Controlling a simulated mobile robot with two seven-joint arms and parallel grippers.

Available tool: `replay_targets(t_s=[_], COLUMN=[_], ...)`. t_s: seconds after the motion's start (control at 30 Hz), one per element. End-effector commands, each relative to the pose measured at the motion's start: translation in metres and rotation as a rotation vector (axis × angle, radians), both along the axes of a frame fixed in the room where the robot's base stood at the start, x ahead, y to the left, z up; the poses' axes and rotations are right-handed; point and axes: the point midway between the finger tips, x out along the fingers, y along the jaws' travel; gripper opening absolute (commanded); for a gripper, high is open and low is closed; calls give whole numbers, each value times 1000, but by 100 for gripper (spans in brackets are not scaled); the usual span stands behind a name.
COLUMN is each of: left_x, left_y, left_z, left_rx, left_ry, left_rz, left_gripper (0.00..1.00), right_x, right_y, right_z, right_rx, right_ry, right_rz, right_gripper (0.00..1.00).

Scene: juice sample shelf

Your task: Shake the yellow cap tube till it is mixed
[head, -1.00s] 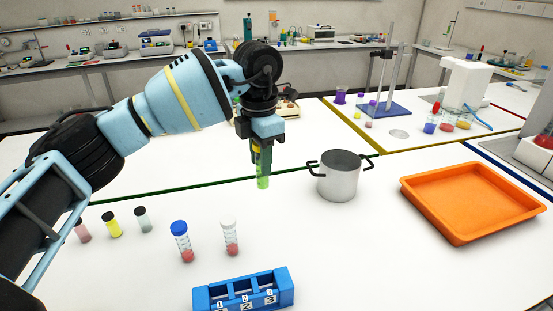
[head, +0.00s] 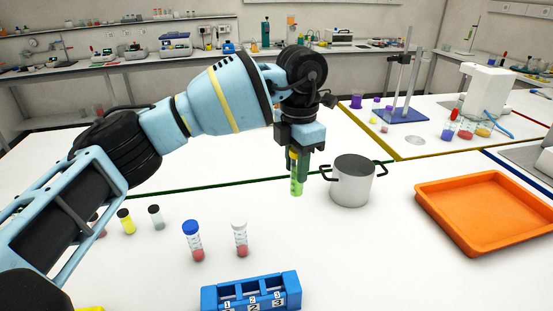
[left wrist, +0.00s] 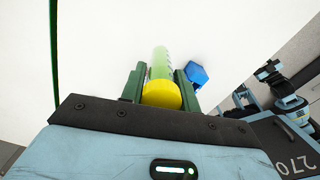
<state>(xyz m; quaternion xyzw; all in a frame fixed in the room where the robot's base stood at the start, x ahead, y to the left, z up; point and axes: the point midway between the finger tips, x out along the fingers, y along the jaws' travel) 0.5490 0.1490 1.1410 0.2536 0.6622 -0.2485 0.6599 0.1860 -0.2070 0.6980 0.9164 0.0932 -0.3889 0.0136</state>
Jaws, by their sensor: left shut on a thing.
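The yellow cap tube (head: 296,180) holds green content and hangs upright, cap up, above the white table. My left gripper (head: 297,162) is shut on it near the cap, just left of the metal pot. In the left wrist view the yellow cap (left wrist: 162,95) sits between the two green fingers, with the clear green body beyond it. Whether the content is evenly mixed cannot be told. My right gripper is not in view.
A metal pot (head: 352,183) stands close right of the tube. A blue numbered rack (head: 210,297), a blue cap tube (head: 194,241) and a white cap tube (head: 240,239) are in front. Small vials (head: 125,221) stand at left. An orange tray (head: 440,219) is at right.

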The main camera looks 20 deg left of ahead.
Motion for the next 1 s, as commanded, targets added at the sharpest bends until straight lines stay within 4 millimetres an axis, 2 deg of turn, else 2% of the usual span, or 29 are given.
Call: replay_targets(t_s=[0.03, 0.1, 0.13, 0.23, 0.27, 0.3, 0.37, 0.4, 0.43, 0.5, 0.53, 0.63, 0.7, 0.77, 0.8, 0.9, 0.93, 1.0], left_x=[1, 0, 0, 0, 0, -1, -1, 0, 0, 1, 1, 0, 0, 0, 0, -1, 0, 0], left_y=[31, 71, 80, 79, 71, 45, 10, -1, -4, 0, 8, 66, 83, 80, 71, 10, 1, -3], left_z=[0, 0, 0, 1, 0, 0, 0, 0, 0, 0, 0, 0, 0, 0, 0, 0, 0, 0], left_rx=[1, 1, 1, 0, 0, 0, -1, -1, 0, 0, 0, 1, 1, 0, 0, -1, -1, 0], left_ry=[1, 1, 1, 0, 0, 0, 1, 1, 0, 0, 0, 1, 1, 0, 0, 1, 1, 0], left_rz=[18, 19, 15, 1, -3, -14, -12, -6, -1, 7, 11, 20, 10, 2, -3, -12, -8, 4], left_gripper=[2, 2, 2, 2, 2, 2, 2, 2, 2, 2, 2, 2, 2, 2, 2, 2, 2, 2], right_x=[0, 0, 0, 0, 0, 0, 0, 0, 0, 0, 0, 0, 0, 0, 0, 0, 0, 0], right_y=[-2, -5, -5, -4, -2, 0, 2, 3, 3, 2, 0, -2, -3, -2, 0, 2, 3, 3], right_z=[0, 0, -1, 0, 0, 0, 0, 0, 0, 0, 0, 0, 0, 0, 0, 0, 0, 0], right_rx=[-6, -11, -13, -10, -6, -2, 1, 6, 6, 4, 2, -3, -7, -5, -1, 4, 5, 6], right_ry=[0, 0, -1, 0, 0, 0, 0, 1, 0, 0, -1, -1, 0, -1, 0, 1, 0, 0], right_rz=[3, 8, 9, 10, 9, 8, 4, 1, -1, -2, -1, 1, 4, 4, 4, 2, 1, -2], right_gripper=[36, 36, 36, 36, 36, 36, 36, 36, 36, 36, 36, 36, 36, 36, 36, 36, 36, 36])
